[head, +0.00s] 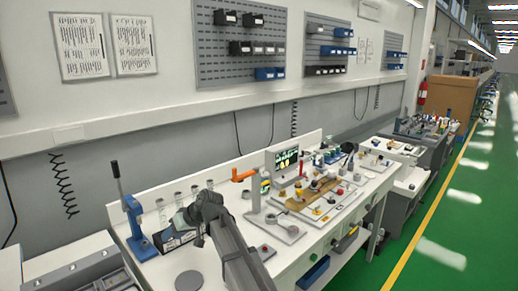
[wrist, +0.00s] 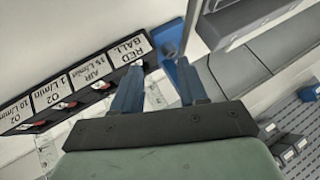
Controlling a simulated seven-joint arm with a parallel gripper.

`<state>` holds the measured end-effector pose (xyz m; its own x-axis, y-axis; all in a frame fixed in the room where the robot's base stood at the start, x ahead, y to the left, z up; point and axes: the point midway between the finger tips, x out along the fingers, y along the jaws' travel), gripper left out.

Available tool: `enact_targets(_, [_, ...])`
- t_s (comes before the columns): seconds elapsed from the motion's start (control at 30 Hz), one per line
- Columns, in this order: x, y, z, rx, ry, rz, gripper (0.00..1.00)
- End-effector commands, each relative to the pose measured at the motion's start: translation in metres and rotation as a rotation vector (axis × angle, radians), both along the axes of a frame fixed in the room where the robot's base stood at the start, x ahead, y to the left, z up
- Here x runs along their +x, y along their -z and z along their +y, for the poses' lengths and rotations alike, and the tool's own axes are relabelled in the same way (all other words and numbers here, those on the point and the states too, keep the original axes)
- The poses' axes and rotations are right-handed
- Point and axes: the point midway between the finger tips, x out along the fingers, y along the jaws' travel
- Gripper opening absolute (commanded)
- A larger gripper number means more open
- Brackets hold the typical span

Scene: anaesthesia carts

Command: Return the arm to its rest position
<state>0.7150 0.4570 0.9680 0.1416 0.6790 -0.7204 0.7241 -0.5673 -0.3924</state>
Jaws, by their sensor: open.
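My gripper (wrist: 160,66) is open in the wrist view, with its two blue-grey fingers spread and nothing between them. In the head view my gripper (head: 180,222) is small and dark at the end of my arm, over the left part of the white bench (head: 228,222). The black labelled strip (wrist: 75,88) lies just left of the fingers in the wrist view. Its labels read RED BALL, AIR and O2. I cannot tell whether a finger touches it.
A blue lever press (head: 134,222) stands left of my gripper. A grey round disc (head: 188,281) lies at the bench front. Right of my arm are a grey stand (head: 256,195), a monitor (head: 286,158) and a crowded board. The green floor (head: 455,225) is clear.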

Motion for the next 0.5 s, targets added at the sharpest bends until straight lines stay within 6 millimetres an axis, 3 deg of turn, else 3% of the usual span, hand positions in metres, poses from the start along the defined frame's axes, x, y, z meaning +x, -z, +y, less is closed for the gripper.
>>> enact_targets(0.03, [0.005,0.001,-0.026,0.018,0.035,0.005,0.43])
enact_targets(0.3, [0.032,0.001,-0.138,0.119,0.199,0.021,0.43])
enact_targets(0.5, [0.039,-0.001,-0.22,0.195,0.323,0.025,0.43])
